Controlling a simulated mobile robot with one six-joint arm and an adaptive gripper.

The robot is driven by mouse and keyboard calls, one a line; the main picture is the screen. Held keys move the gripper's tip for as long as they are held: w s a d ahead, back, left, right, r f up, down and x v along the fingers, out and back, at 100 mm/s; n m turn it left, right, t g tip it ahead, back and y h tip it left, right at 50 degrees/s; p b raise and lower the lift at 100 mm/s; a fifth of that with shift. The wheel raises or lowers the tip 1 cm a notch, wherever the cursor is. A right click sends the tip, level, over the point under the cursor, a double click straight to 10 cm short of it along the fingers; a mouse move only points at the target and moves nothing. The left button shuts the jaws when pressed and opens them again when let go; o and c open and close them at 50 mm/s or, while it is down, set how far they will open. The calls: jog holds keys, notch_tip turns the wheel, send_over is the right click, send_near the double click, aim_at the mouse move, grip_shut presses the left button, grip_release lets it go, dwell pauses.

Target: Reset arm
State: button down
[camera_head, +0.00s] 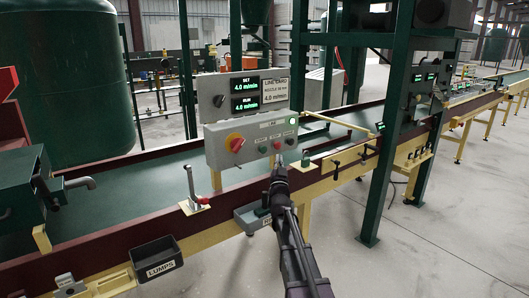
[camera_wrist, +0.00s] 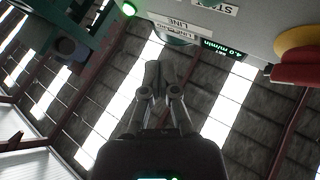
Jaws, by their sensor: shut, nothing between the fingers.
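My arm reaches up from the bottom of the head view, with my gripper (camera_head: 279,178) just below the grey control box. In the wrist view my gripper (camera_wrist: 158,72) is shut with its fingers together and nothing between them. The control box (camera_head: 218,153) carries a red and yellow knob (camera_head: 235,143) and a few small buttons. The knob also shows at the right edge of the wrist view (camera_wrist: 298,55). Above the box, a display panel (camera_head: 232,94) reads 4.0 m/min on both lines. I cannot tell from these views whether the gripper touches the box.
A long green conveyor (camera_head: 150,180) with a dark red side rail runs behind the box. A lever (camera_head: 191,184), a black LUMPS bin (camera_head: 157,257) and a grey tray (camera_head: 250,217) are on the near side. A green post (camera_head: 384,170) stands to the right. The floor at front right (camera_head: 430,250) is clear.

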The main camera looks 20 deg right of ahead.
dwell(0.4)
jog(key=s+a+f+n+g+y+p, duration=0.1)
jog(key=s+a+f+n+g+y, duration=0.3)
jog(key=a+f, duration=0.35)
jog(key=s+a+f+n+g+y+p, duration=0.1)
jog(key=s+a+f+g+y+p, duration=0.1)
jog(key=s+a+f+g+y, duration=0.45)
jog(key=s+a+f+g, duration=0.1)
jog(key=s+f+g, duration=0.2)
jog(key=s, duration=0.5)
jog(key=s+a+f+n+g+h+p, duration=0.1)
jog(key=s+g, duration=0.3)
jog(key=s, duration=0.4)
jog(key=s+a+f+g+h, duration=0.1)
jog(key=s+a+f+g, duration=0.2)
jog(key=s, duration=0.4)
jog(key=shift+s+a+f+n+g+p, duration=0.15)
jog(key=shift+s+f+n+g+p, duration=0.2)
jog(key=shift+f+g, duration=0.5)
